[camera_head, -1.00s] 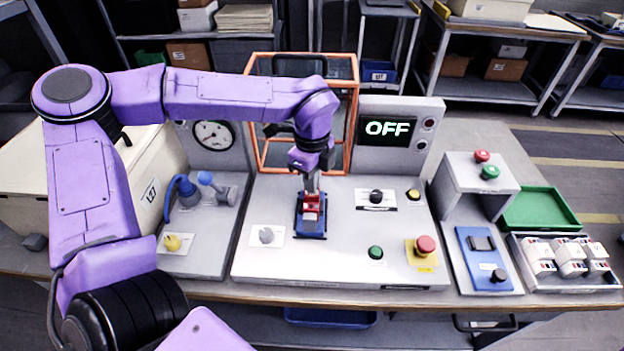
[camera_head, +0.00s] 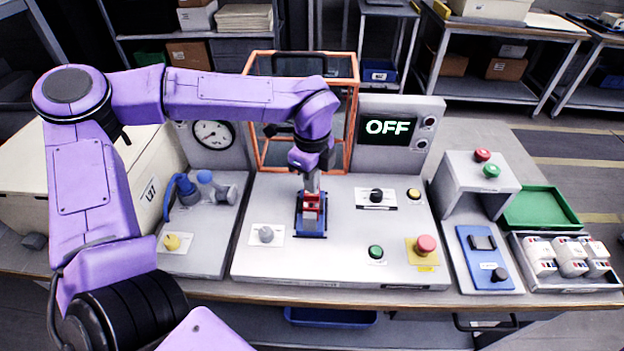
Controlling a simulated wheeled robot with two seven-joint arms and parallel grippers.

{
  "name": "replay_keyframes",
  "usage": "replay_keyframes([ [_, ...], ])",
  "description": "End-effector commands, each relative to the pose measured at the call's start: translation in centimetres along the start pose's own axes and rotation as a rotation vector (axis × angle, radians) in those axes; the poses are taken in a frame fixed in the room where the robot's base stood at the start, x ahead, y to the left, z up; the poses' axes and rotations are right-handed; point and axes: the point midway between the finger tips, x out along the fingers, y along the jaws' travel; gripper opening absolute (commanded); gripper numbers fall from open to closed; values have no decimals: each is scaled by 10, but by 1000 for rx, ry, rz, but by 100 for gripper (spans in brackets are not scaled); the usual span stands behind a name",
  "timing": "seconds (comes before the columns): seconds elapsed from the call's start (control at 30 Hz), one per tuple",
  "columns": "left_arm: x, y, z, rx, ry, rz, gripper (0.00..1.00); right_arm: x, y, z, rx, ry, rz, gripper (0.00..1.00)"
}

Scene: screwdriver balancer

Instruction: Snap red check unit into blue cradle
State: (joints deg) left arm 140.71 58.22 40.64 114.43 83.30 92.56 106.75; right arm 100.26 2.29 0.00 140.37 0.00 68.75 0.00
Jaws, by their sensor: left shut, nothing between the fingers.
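The blue cradle (camera_head: 304,232) lies on the light grey bench panel below the orange frame. The red check unit (camera_head: 308,198) sits within the cradle's outline, partly hidden by my gripper. Whether it is fully seated I cannot tell. My left gripper (camera_head: 312,212) points down over the unit, its fingers shut with nothing between them, at or very near the unit's top. My right gripper is not in view.
The orange frame (camera_head: 352,120) stands behind the cradle. A grey knob (camera_head: 266,234) is left of it, a black knob (camera_head: 376,195) and a green button (camera_head: 376,252) to its right. The display (camera_head: 388,128) reads OFF. A green tray (camera_head: 540,208) is at the right.

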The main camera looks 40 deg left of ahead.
Motion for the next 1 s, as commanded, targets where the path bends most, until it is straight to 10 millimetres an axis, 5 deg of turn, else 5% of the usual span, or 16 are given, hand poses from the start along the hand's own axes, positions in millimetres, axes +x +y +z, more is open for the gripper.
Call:
replay_keyframes([
  [0.47, 2, 0, 0, 0, 0, 1, 0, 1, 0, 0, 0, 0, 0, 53],
  [1.0, -47, 0, 0, 0, 0, 1, 0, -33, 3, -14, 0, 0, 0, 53],
])
